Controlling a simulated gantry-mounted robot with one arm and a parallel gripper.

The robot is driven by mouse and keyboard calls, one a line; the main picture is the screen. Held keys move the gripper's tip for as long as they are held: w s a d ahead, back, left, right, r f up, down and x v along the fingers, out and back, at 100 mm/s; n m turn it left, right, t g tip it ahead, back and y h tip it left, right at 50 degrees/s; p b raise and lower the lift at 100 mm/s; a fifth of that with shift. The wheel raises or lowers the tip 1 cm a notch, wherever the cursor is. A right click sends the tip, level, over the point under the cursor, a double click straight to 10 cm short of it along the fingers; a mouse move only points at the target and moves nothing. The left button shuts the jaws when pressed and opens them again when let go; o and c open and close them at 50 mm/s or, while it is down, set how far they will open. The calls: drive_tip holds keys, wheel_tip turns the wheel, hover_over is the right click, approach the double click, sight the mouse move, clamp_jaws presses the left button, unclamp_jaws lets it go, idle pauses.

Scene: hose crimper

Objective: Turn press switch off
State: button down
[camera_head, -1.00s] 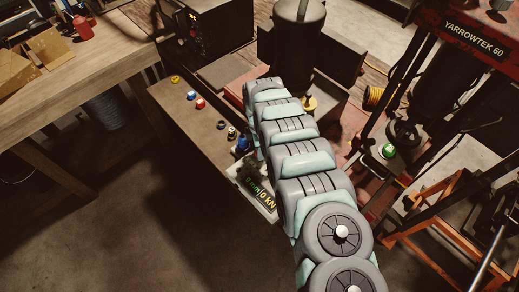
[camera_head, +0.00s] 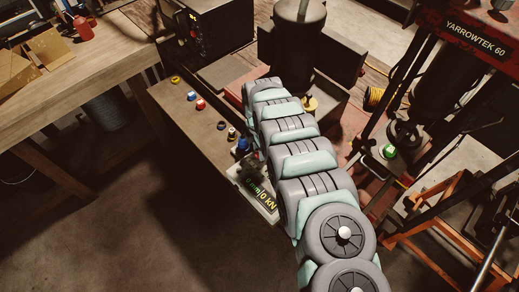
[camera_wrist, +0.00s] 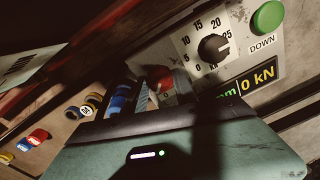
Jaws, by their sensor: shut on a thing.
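The press control panel (camera_wrist: 228,15) fills the upper right of the wrist view, with a round dial (camera_wrist: 213,47), a green DOWN button (camera_wrist: 267,17) and a display (camera_wrist: 250,81) reading 0 kN. A red knob, which looks like the press switch (camera_wrist: 181,81), sits at the panel's left part, mostly hidden by my gripper. My gripper (camera_wrist: 150,88) is shut on it; the exact contact is dark and partly covered. In the head view my gripper (camera_head: 249,165) is at the panel (camera_head: 262,200), mostly behind my arm.
Several coloured rings and fittings (camera_head: 200,104) lie on the bench (camera_head: 185,125) left of the panel. The red press frame (camera_head: 470,35) stands at the right, with a green-topped item (camera_head: 388,151). The floor at lower left is clear.

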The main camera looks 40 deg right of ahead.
drive_tip(key=c, duration=1)
unclamp_jaws()
drive_tip(key=shift+o, duration=0.2)
wheel_tip(320, 180, up, 11)
drive_tip(key=b, duration=0.1)
drive_tip(key=shift+w+f, duration=0.15)
drive_tip(key=shift+w, duration=0.05)
